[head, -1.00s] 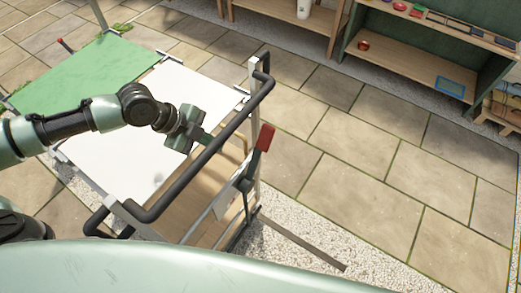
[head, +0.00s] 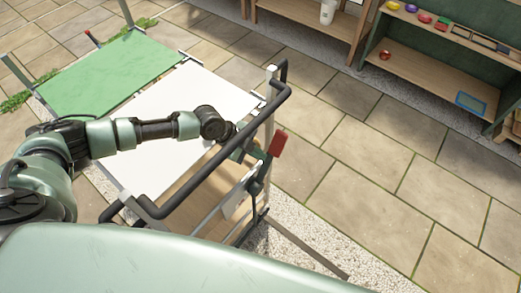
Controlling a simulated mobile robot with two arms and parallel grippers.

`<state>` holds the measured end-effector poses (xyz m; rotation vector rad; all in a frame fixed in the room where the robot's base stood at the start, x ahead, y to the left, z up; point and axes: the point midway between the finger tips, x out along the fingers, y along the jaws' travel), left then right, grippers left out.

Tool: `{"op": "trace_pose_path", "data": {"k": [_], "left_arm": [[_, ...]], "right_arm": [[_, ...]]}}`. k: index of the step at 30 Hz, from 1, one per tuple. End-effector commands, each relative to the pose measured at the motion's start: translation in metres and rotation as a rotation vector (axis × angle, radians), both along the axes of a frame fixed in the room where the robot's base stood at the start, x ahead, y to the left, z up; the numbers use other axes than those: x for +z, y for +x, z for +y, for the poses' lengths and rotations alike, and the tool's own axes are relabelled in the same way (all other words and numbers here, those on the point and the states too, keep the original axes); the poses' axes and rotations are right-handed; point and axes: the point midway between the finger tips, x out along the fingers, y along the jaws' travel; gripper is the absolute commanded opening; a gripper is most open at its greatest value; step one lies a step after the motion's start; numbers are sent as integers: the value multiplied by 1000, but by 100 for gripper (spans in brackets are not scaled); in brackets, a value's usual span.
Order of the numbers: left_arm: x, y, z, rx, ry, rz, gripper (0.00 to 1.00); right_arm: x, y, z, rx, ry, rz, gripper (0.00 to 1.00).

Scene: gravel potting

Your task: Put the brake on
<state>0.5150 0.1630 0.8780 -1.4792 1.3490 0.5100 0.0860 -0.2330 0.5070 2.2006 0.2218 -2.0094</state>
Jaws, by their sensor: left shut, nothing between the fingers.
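The brake lever with a red grip (head: 279,143) stands up at the near right corner of the cart, beside the black push handle (head: 215,160). Its dark shaft runs down to a pivot by a pale plate. My left gripper (head: 259,154) is shut and empty, just left of the red grip and close to the lever. The push handle hides part of the gripper, and I cannot tell whether the fingers touch the lever. My right gripper is out of view.
The cart has a white top (head: 165,125) and a green panel (head: 110,72). A shelf unit (head: 425,78) and a wooden bench (head: 310,30) stand at the back. The paving right of the cart is clear. A grey bar (head: 308,248) lies low at the cart's near side.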

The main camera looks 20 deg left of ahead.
Motion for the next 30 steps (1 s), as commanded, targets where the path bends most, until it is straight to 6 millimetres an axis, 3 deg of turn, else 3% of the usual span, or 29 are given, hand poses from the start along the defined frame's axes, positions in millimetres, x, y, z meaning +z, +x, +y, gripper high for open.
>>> {"op": "trace_pose_path", "data": {"k": [16, 24, 30], "left_arm": [[-3, 9, -3, 0, 2, 3, 0], [-13, 40, -15, 0, 36, 98, 0], [-14, 56, -21, -1, 37, 105, 0]], "right_arm": [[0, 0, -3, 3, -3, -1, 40], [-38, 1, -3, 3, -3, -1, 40], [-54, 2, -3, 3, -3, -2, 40]]}}
